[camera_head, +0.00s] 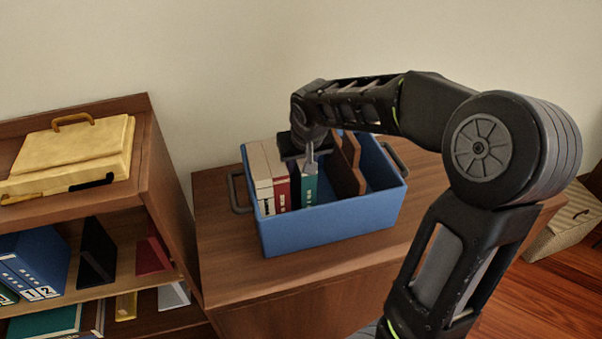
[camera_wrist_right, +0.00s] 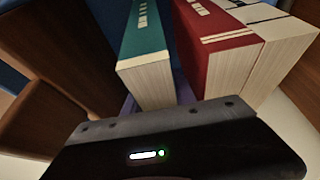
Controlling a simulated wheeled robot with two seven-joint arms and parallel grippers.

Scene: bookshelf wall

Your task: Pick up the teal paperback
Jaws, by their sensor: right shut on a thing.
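The teal paperback (camera_head: 308,190) stands upright in the blue bin (camera_head: 335,226), between a red book and wooden dividers. It also shows in the right wrist view (camera_wrist_right: 146,62), spine and page edges visible. My right gripper (camera_head: 311,166) reaches down from above and is shut on the top of the teal paperback. I cannot tell whether the book is clear of the bin floor. Its lower part is hidden by the bin wall. My left gripper is not in view.
A red book (camera_head: 281,190) and cream books (camera_head: 260,176) stand close to the left of the teal one. Brown wooden dividers (camera_head: 346,181) are to its right. The bin sits on a wooden cabinet (camera_head: 226,276). A bookshelf with a yellow case (camera_head: 75,148) is at left.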

